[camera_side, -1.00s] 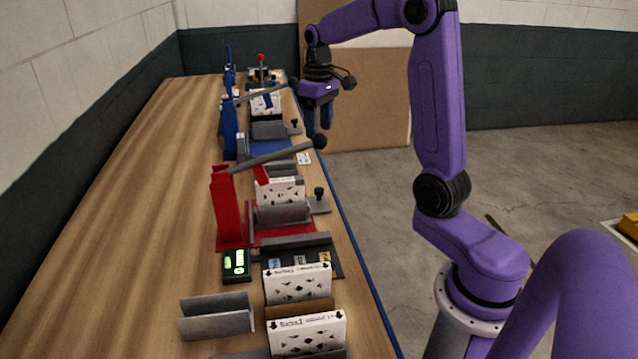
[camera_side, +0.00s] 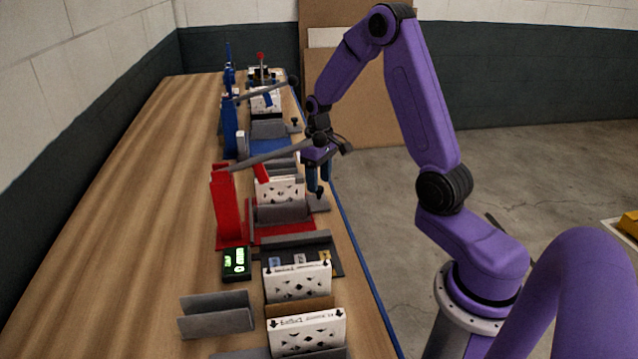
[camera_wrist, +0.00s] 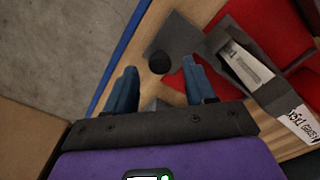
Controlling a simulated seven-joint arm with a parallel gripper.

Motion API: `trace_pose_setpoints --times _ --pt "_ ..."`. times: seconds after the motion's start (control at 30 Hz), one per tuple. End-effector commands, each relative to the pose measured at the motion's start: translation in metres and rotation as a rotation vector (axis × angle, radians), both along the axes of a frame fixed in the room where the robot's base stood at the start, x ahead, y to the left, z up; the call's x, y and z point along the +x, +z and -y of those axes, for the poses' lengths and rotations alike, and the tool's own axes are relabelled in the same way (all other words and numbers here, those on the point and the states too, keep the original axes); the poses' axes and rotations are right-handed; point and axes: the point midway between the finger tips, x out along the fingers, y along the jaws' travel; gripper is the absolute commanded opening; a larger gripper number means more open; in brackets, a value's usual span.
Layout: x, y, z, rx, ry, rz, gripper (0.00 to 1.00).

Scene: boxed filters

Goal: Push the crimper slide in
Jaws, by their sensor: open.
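The red press (camera_side: 229,208) has a long grey lever and stands at mid-bench. On its right side a grey slide plate (camera_side: 319,204) sticks out toward the bench edge; it also shows in the wrist view (camera_wrist: 184,33). The slide's black knob (camera_wrist: 159,62) lies between and slightly beyond my fingertips in the wrist view. In the side view my fingers largely hide it. My gripper (camera_side: 318,187) is open, pointing down at the knob; its two blue fingers frame the knob in the wrist view (camera_wrist: 160,78). I cannot tell whether they touch it.
A white filter box (camera_side: 280,190) stands in the red press beside the slide. A blue press (camera_side: 229,130) with its own slide knob stands farther back. Boxed filters (camera_side: 297,282), a green display (camera_side: 235,262) and a grey holder (camera_side: 216,315) are nearer. The bench's left side is clear.

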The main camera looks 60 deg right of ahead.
Motion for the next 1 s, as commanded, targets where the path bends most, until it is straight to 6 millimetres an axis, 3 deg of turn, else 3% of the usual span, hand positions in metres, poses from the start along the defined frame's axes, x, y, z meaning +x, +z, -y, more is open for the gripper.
trace_pose_setpoints --times 0.2,0.5,0.57,0.67,0.7,1.0 --pt "-0.001 -0.017 0.000 0.001 0.000 -0.002 0.54" --pt "0.000 -0.019 0.000 0.000 0.000 0.000 0.54" --pt "0.000 -0.019 0.000 0.000 0.000 0.000 0.38" --pt "0.000 -0.018 0.000 0.000 0.000 0.000 0.06" --pt "0.000 -0.018 0.000 0.000 0.000 0.000 0.00" --pt "-0.007 -0.018 -0.007 0.000 0.001 0.000 0.00"
